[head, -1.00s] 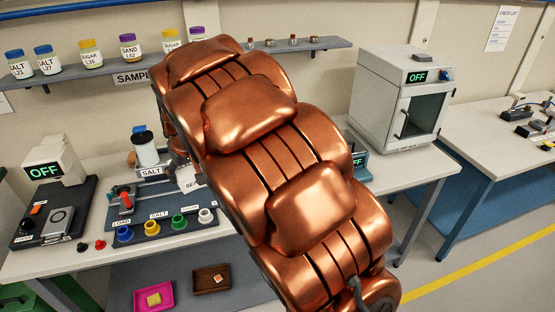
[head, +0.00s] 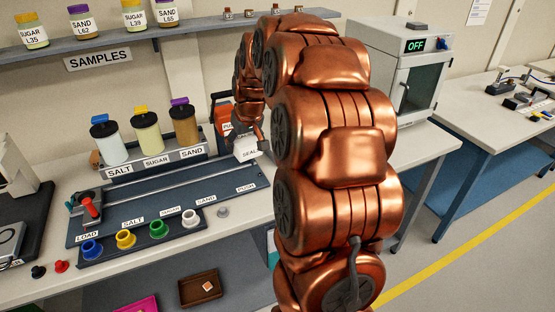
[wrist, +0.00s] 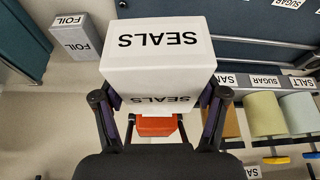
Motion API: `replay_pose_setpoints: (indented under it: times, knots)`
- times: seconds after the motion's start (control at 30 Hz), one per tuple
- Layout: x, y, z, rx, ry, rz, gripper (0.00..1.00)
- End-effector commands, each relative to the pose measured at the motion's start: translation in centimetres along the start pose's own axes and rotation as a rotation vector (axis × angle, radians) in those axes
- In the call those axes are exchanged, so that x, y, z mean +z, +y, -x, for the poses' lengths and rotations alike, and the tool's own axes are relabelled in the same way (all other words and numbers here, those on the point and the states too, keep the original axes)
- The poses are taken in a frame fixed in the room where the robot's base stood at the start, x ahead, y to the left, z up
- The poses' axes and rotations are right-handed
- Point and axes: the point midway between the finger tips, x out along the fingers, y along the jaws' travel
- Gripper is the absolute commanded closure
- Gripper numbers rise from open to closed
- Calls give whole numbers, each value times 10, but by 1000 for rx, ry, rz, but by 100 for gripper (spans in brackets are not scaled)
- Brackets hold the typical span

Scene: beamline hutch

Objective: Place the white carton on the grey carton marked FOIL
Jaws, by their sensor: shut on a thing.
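The white carton (wrist: 158,55) is lettered SEALS and sits between the two fingers of my gripper (wrist: 160,97) in the wrist view. The gripper is shut on it. The carton also shows in the head view (head: 246,153), below my gripper (head: 244,136) and partly hidden by my arm. The grey carton marked FOIL (wrist: 76,37) stands at the upper left of the wrist view, apart from the white carton. I cannot make out the FOIL carton in the head view, where my arm covers much of the bench's right side.
Salt, sugar and sand bottles (head: 147,138) stand on a rack behind a blue-grey rail tray (head: 150,200). An orange-red object (head: 223,117) is near my gripper. Coloured rings (head: 126,239) line the front. An oven-like cabinet (head: 408,75) stands at right.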

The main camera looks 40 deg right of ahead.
Motion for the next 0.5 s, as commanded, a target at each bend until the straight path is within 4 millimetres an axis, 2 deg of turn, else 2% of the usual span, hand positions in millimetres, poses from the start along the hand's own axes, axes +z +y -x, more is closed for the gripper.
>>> replay_pose_setpoints:
  times: [0.03, 0.2, 0.33, 0.5]
  knots:
    - [15, 26, -17, 8, 2, -26, 64]
    - [48, 88, -33, 31, 4, -78, 64]
    - [66, 117, -38, 43, 5, -101, 64]
    - [73, 133, -41, 51, 4, -111, 64]
